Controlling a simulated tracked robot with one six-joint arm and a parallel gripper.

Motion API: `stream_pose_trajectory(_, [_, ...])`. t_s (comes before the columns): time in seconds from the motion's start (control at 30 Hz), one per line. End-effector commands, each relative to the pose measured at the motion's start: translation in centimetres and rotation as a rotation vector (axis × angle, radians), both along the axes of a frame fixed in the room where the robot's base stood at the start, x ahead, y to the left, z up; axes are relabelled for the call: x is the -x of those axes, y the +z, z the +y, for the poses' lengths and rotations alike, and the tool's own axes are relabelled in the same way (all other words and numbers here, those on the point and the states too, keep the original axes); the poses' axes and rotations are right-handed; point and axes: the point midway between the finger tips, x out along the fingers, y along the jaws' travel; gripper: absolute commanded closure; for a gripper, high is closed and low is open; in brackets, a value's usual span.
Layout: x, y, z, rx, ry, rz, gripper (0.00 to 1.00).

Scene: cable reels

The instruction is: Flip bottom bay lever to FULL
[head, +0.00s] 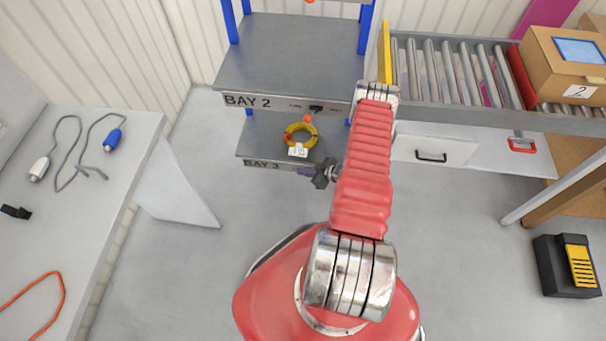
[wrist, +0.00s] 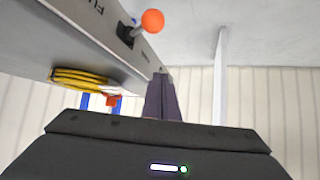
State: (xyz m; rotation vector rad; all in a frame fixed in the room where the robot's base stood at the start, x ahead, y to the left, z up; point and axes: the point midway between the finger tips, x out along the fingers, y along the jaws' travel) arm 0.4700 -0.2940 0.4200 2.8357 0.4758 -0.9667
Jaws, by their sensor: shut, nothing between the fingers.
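The bottom bay shelf, marked BAY 3 (head: 263,164), is low in the rack in the head view. Its lever is hidden there behind my gripper (head: 304,171), which is at the shelf's front edge. In the wrist view the picture is upside down. It shows the lever's orange knob (wrist: 152,20) on a short stem out of a dark slot (wrist: 126,34) in the shelf edge. Partly cut-off lettering starting "FU" (wrist: 97,6) is beside it. My gripper's dark fingers (wrist: 160,80) are together and empty, apart from the knob.
A yellow cable coil (head: 288,138) with a white tag lies on the bottom shelf; it also shows in the wrist view (wrist: 80,79). The BAY 2 shelf (head: 290,60) is above, its orange-knobbed lever (head: 307,118) at its front edge. A roller conveyor (head: 455,75) stands right. Floor in front is open.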

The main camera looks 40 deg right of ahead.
Motion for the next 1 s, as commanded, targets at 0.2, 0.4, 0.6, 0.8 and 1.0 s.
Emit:
stream_pose_trajectory(0.2, [1.4,1.8,-2.0,0.0,-0.004,0.0,1.0])
stream_pose_trajectory(0.4, [2.9,3.8,-4.1,0.001,-0.002,0.001,1.0])
stream_pose_trajectory(0.6, [3.7,4.8,-5.1,0.0,0.001,0.001,1.0])
stream_pose_trajectory(0.8, [3.8,4.9,-5.2,-0.001,0.0,0.001,1.0])
stream_pose_trajectory(1.0, [3.8,4.9,-5.2,-0.001,0.0,0.001,1.0])
